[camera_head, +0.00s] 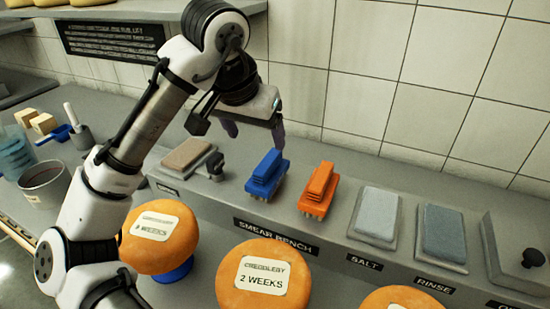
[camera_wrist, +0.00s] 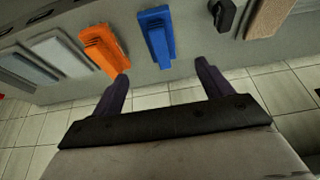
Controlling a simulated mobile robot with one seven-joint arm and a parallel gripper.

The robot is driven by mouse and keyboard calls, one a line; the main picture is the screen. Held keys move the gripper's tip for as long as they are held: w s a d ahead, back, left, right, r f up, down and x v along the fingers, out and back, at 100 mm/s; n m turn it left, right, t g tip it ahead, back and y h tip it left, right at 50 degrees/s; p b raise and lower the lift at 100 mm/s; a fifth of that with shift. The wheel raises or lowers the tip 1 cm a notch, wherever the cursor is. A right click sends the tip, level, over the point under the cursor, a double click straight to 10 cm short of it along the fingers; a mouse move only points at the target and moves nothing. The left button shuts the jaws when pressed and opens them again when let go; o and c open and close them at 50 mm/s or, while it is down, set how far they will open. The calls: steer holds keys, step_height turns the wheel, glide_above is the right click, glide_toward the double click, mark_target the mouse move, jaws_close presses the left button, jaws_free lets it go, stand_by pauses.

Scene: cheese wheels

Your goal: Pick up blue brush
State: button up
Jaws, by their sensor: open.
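The blue brush (camera_head: 267,174) lies on the grey bench ledge in the head view, left of the orange brush (camera_head: 318,190). In the wrist view the blue brush (camera_wrist: 157,33) shows beyond the fingertips, roughly between them in the picture and apart from both. My gripper (camera_head: 253,132) is above and slightly left of the blue brush in the head view, with its dark fingers pointing down. In the wrist view my gripper (camera_wrist: 162,70) is open and empty. The orange brush (camera_wrist: 105,50) shows close to one fingertip in that view.
A tan pad (camera_head: 188,154) and a small black knob (camera_head: 215,166) sit left of the blue brush. Pale grey (camera_head: 377,213) and darker (camera_head: 444,233) pads lie to the right. Orange cheese wheels (camera_head: 262,280) stand in front. The tiled wall (camera_head: 400,80) is behind.

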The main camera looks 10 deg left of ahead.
mark_target(267, 161)
steer(key=shift+w+f, duration=0.4)
steer(key=shift+w, duration=0.25)
steer(key=x, duration=0.3)
steer(key=p+x, duration=0.1)
steer(key=x, duration=0.2)
steer(key=shift+f, duration=0.45)
steer(key=p+x, duration=0.2)
steer(key=x, duration=0.3)
steer(key=shift+w+d, duration=0.15)
steer(key=shift+w+f, duration=0.15)
steer(key=shift+f, duration=0.2)
steer(key=shift+f, duration=0.25)
steer(key=c, duration=1.2)
